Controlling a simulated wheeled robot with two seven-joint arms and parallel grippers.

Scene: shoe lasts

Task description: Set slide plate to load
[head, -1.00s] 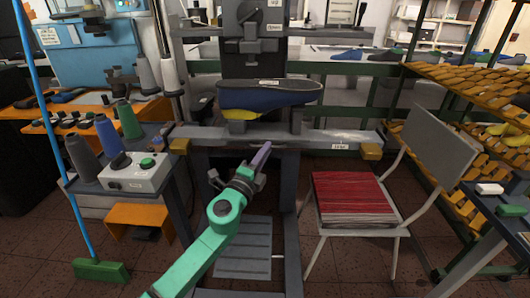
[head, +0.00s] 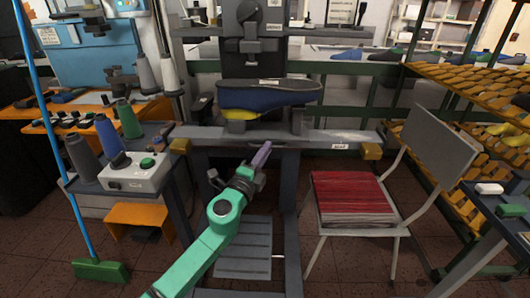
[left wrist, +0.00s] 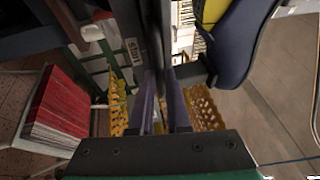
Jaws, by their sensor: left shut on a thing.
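The slide plate (head: 225,138) is the grey plate on the long cross rail of the press, below an upturned blue shoe last (head: 265,99) with a dark sole on top. A small white label (head: 340,147) is on the rail's right part; its text is too small to read surely. My left gripper (head: 262,154) is at the plate's front edge, its purple fingers shut on what looks like the plate's handle, mostly hidden by the fingers. In the left wrist view its fingers (left wrist: 162,108) close around a dark grey part. My right gripper is not in view.
Yellow stop blocks sit at the rail's left end (head: 180,146) and right end (head: 371,151). A control box (head: 135,172) and thread cones stand on the left table.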

